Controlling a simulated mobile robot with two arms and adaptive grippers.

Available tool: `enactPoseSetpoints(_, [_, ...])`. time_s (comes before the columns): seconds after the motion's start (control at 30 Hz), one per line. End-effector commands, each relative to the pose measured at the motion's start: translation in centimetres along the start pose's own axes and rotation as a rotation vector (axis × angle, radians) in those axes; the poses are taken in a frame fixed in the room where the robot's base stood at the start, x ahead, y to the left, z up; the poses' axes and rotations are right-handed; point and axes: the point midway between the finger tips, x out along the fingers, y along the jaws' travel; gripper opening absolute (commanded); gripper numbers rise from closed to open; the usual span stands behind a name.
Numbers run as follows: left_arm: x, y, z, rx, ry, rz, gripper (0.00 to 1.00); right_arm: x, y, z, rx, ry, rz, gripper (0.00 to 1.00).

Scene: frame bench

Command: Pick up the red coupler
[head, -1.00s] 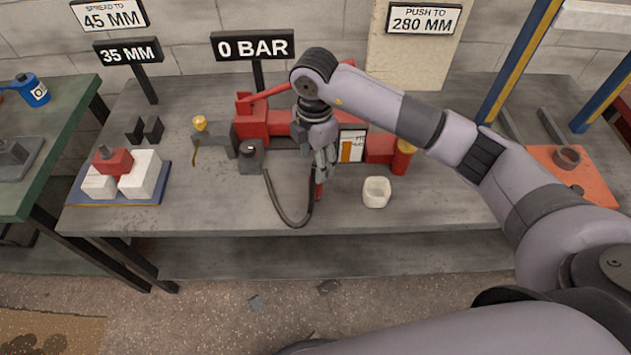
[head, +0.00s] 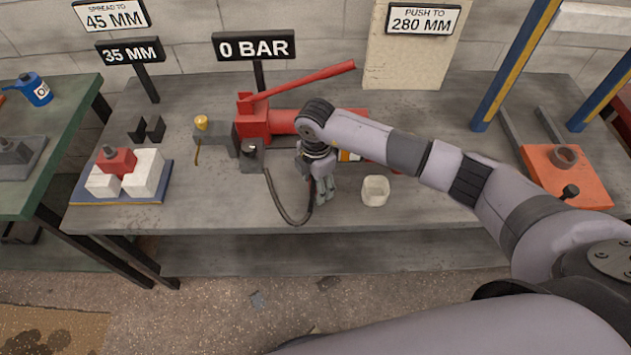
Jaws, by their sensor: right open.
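The red coupler is not clearly visible now. The black hose (head: 283,208) curves across the grey bench top and its end runs in behind my right gripper (head: 325,200), where the coupler is hidden. My right gripper points down with its fingers low, close to the bench top at the hose end. It is open. I cannot tell whether the fingers are around the coupler or beside it. My left gripper is not in view.
The red hand pump (head: 255,122) with its raised lever (head: 300,84) stands behind my right gripper. A tray of blocks (head: 128,193) is at the left. The front strip of the bench (head: 230,218) is clear.

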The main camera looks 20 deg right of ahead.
Motion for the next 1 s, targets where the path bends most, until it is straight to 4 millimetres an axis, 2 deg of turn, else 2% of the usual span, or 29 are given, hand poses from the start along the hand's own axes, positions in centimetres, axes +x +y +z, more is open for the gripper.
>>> enactPoseSetpoints(0.07, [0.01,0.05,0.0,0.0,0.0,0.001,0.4,-0.03,0.01,-0.01,0.0,0.0,0.0,0.49])
enactPoseSetpoints(0.8, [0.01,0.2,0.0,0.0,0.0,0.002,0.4,-0.08,0.01,-0.01,0.0,0.001,0.0,0.0])
enactPoseSetpoints(1.0, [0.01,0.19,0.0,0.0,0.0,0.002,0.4,-0.12,0.04,-0.01,0.0,0.001,0.001,0.0])
